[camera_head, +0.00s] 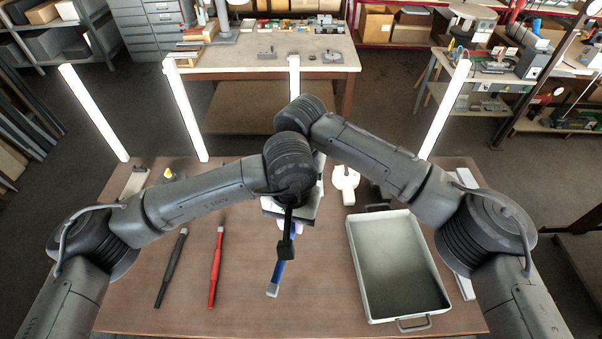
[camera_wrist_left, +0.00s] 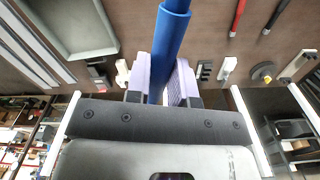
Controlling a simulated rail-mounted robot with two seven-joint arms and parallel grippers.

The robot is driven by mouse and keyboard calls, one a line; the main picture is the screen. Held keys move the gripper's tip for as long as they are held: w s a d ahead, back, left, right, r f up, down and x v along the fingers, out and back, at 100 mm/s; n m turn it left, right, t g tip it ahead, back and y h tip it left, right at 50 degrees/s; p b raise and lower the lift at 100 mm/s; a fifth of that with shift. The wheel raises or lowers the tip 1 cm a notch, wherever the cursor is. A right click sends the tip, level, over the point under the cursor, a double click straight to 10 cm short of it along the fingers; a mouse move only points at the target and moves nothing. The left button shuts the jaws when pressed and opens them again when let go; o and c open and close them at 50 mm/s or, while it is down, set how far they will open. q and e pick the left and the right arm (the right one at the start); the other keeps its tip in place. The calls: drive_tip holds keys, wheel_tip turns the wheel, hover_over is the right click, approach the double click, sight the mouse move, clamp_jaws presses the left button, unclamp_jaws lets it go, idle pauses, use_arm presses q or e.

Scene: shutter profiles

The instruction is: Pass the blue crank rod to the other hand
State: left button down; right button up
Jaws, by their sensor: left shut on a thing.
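The blue crank rod (camera_head: 279,272) hangs tilted above the brown table in the middle of the head view, with a grey end lowest. My left gripper (camera_head: 299,227) is shut on it; a dark piece of unclear kind hides part of both. In the left wrist view the blue rod (camera_wrist_left: 168,38) stands between the two pale purple finger pads of my left gripper (camera_wrist_left: 162,78). My right arm comes in from the right and ends behind my left wrist; its gripper is hidden.
A black rod (camera_head: 171,268) and a red rod (camera_head: 216,266) lie on the left of the table (camera_head: 130,290). A grey metal tray (camera_head: 399,268) with handles takes up the right. A white fixture (camera_head: 345,183) stands behind it. Tall white profiles (camera_head: 186,110) rise along the far edge.

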drive_tip(key=shift+c, duration=0.2)
use_arm(q)
drive_tip(key=shift+d, duration=0.1)
use_arm(e)
drive_tip(key=shift+a, duration=0.1)
clamp_jaws()
use_arm(q)
drive_tip(key=c, duration=0.9)
unclamp_jaws()
drive_tip(key=shift+r, duration=0.1)
